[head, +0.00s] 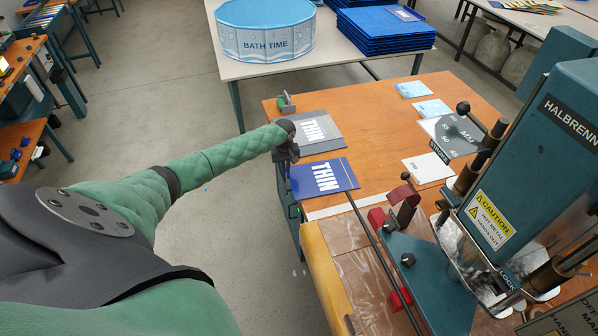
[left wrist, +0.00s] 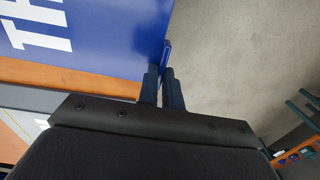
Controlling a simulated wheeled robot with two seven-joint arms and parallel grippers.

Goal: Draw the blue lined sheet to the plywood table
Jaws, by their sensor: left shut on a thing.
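A blue sheet (head: 322,177) with the white word THIN lies at the left edge of the orange-brown wooden table (head: 375,110), with its left end at or over the edge. In the left wrist view the blue sheet (left wrist: 100,35) fills the upper left. My left gripper (head: 287,160) is at the sheet's upper left corner. In the left wrist view its fingers (left wrist: 164,75) are close together around a narrow blue edge, shut on the sheet. I cannot make out lines on the sheet. My right gripper is not in view.
A grey sheet (head: 313,132) marked THIN lies just behind. Pale blue cards (head: 432,109) and a white card (head: 428,168) lie farther right. A teal welding machine (head: 530,150) stands at right, with a hot-metal caution label. Behind, a white table holds a BATH TIME pool (head: 265,35) and blue stack (head: 385,30).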

